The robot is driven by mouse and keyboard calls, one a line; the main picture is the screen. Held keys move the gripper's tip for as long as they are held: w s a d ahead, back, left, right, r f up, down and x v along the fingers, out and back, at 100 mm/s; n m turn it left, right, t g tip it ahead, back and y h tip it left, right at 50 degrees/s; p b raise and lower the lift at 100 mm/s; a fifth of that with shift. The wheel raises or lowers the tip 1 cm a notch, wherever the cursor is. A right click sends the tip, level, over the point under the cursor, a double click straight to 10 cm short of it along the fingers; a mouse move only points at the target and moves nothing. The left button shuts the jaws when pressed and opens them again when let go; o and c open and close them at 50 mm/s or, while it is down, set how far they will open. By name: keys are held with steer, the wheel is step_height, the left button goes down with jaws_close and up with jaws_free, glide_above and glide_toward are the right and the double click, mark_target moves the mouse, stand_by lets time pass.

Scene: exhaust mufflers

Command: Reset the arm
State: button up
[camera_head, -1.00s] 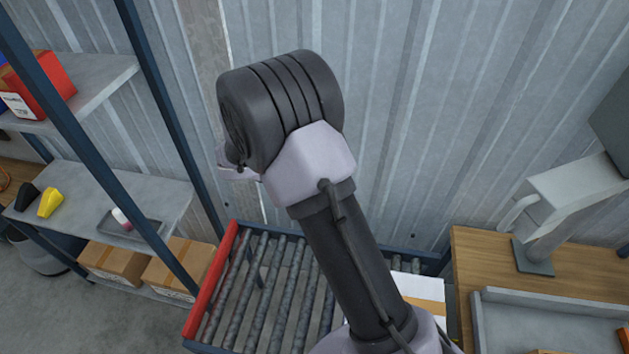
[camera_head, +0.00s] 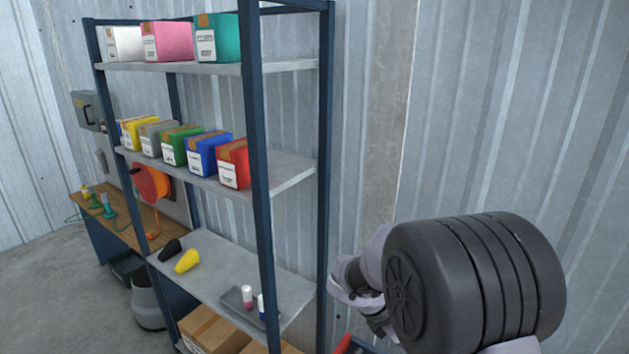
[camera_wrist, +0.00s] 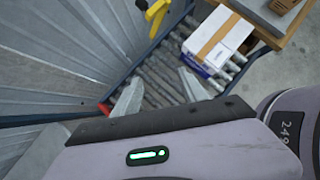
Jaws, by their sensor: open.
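My arm shows in the head view as a dark, ribbed joint (camera_head: 475,280) at the lower right, in front of the corrugated wall. My gripper's fingers are not clearly visible in that view. In the wrist view, my gripper (camera_wrist: 160,88) has its two grey fingers apart, with only conveyor rollers seen between and beyond them. Nothing is held.
A blue-framed shelf (camera_head: 263,190) with colored boxes stands left of my arm. The wrist view shows a roller conveyor (camera_wrist: 155,88), a white-and-brown box (camera_wrist: 217,42) on it, a yellow object (camera_wrist: 155,10) and a wooden table (camera_wrist: 270,38).

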steer(key=s+a+f+m+t+y+b, duration=0.1)
steer(key=s+a+f+m+y+b, duration=0.1)
steer(key=s+m+b, duration=0.5)
steer(key=s+a+f+m+t+y+b, duration=0.1)
steer(key=s+a+f+m+y+b, duration=0.2)
steer(key=s+m+b, duration=0.4)
steer(key=s+a+f+m+t+y+b, duration=0.2)
steer(key=s+a+m+y+b, duration=0.2)
steer(key=s+m+b, duration=0.4)
steer(key=s+m, duration=0.1)
steer(key=m, duration=0.3)
steer(key=shift+a+f, duration=0.35)
steer(key=shift+f, duration=0.05)
